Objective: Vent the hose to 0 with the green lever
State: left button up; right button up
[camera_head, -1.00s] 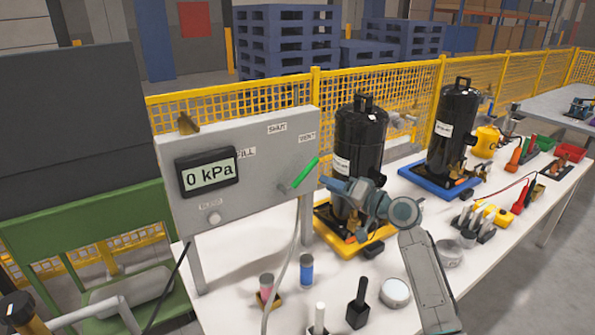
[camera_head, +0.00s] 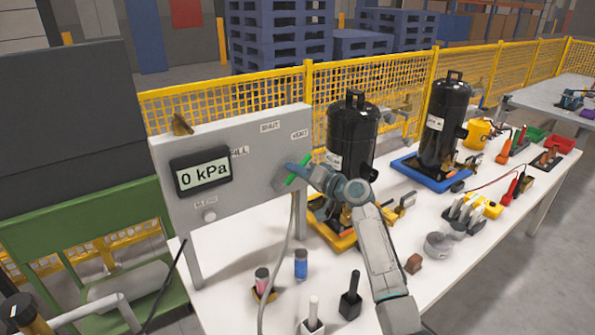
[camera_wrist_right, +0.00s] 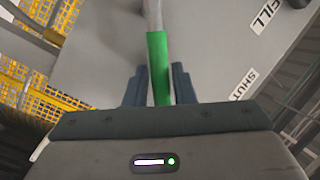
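The grey panel (camera_head: 245,195) stands at the left of the white table, and its display (camera_head: 202,173) reads 0 kPa. The green lever (camera_head: 298,170) sits at the panel's right side and slants up and right toward the VENT label (camera_head: 300,134). My right gripper (camera_head: 300,173) is at the lever. In the right wrist view the green lever (camera_wrist_right: 158,65) lies between the two fingers (camera_wrist_right: 160,88), which look closed against its sides. A pale hose (camera_head: 287,250) hangs below the panel's right side. My left gripper is not in view.
Two black compressors stand behind my right arm, one on a yellow tray (camera_head: 340,240), one on a blue tray (camera_head: 408,166). Small bottles (camera_head: 301,264) and black and white handled tools (camera_head: 350,297) stand at the front. A yellow mesh fence (camera_head: 240,88) runs behind.

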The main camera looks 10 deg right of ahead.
grip_shut()
jog(key=shift+a, duration=0.1)
jog(key=shift+s+a+r+n+b, duration=0.15)
jog(key=shift+a+r+n+b, duration=0.2)
jog(key=shift+n+b, duration=0.4)
jog(key=shift+s+a+r+n+g+h+b, duration=0.2)
jog(key=shift+a+r+n+h, duration=0.1)
jog(key=shift+n, duration=0.35)
jog(key=shift+s+a+r+n+g+h+b, duration=0.15)
jog(key=shift+a+n+g+h, duration=0.1)
jog(key=shift+n, duration=0.35)
jog(key=n, duration=0.1)
jog(key=a+h, duration=0.1)
jog(key=n, duration=0.1)
jog(key=shift+s+a+r+n, duration=0.25)
jog(key=shift+a+r+n, duration=0.05)
jog(key=shift+a+r, duration=0.1)
jog(key=shift+s+a+n+h, duration=0.3)
jog(key=shift+a+n+h, duration=0.25)
jog(key=shift+n, duration=0.45)
